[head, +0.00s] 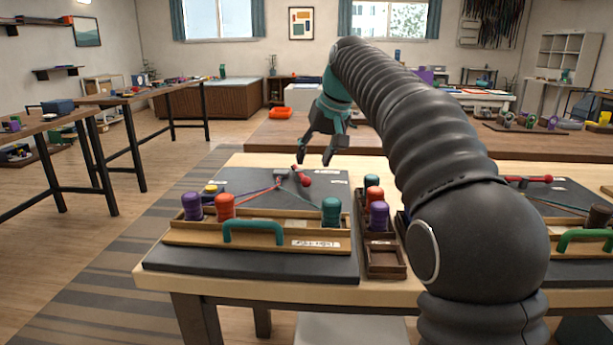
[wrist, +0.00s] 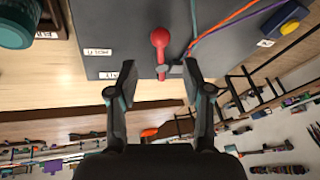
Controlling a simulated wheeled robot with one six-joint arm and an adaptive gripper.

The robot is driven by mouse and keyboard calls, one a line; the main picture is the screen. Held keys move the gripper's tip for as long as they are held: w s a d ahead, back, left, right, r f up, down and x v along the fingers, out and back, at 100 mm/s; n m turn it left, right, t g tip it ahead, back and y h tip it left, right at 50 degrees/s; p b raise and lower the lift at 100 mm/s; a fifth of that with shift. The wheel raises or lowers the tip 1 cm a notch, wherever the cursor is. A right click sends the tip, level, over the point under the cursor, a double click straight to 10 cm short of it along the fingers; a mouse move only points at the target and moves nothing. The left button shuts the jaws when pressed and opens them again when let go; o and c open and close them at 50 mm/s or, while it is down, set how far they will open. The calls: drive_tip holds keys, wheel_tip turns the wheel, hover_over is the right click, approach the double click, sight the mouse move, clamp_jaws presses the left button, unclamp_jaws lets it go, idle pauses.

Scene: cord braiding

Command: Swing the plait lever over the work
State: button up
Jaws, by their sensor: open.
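The plait lever (head: 304,180) is a red bar with a round knob, near the far edge of the dark work board (head: 230,182). In the wrist view the red lever (wrist: 160,40) lies just beyond my fingertips, roughly between their lines. My gripper (head: 314,160) is open and empty, fingers pointing down above the lever's end of the board. It also shows in the wrist view (wrist: 150,82), with a gap between its fingers. Coloured cords (head: 255,192) run from near the lever towards the spool rack (head: 180,237). Whether a finger touches the lever cannot be told.
The rack with a green handle (head: 253,228) holds purple (head: 192,207), orange (head: 225,207) and teal (head: 331,211) spools. A wooden tray (head: 386,262) of spools stands to its right. A yellow-topped blue button (head: 211,189) sits on the board. A second similar station is at right.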

sight(300, 174)
drive_tip(key=x, duration=0.6)
drive_tip(key=shift+b, duration=0.3)
clamp_jaws()
